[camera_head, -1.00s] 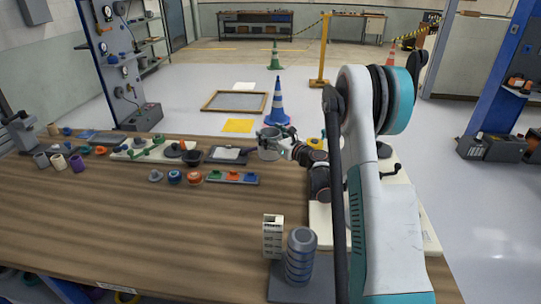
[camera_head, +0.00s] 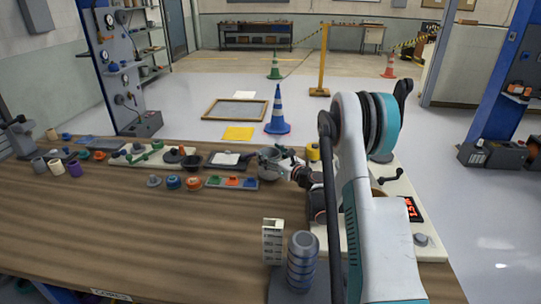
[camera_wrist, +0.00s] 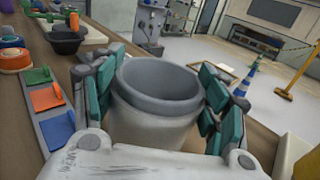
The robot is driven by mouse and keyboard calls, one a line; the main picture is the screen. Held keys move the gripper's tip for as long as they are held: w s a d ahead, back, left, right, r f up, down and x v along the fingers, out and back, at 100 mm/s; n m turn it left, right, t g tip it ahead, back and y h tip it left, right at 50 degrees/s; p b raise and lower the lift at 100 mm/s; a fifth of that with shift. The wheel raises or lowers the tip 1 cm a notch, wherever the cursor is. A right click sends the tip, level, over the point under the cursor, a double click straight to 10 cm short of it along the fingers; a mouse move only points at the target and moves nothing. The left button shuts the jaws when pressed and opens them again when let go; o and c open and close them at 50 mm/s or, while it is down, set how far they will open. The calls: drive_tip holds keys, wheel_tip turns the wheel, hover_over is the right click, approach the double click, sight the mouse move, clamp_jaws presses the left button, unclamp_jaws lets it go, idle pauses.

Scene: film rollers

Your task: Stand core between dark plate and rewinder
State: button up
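The core, a grey hollow cylinder (camera_head: 268,168), is upright between my gripper's fingers near the table's back edge; its open top shows in the wrist view (camera_wrist: 160,82). My gripper (camera_wrist: 163,100) has its teal pads against both sides of the core. In the head view my gripper (camera_head: 276,162) reaches it from the right. The dark plate (camera_head: 213,162), with a pale sheet on it, lies just left of the core. The rewinder appears to be the cream machine (camera_head: 425,235) with a red display and crank, right of the core and partly hidden by my arm. Whether the core's base touches the table is unclear.
A tray of coloured clips (camera_head: 232,183) lies close at the core's front left. A black bowl (camera_head: 191,161) and several knobs stand farther left. A grey ringed stack (camera_head: 302,262) and white marked block (camera_head: 272,242) stand in front. The front left table is bare.

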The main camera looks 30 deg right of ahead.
drive_tip(key=o, duration=0.4)
drive_tip(key=shift+c, duration=0.2)
drive_tip(key=shift+r, duration=0.15)
drive_tip(key=s+p, duration=0.1)
drive_tip(key=s, duration=0.2)
drive_tip(key=s+d+p, duration=0.1)
drive_tip(key=s, duration=0.3)
drive_tip(key=shift+s+d, duration=0.2)
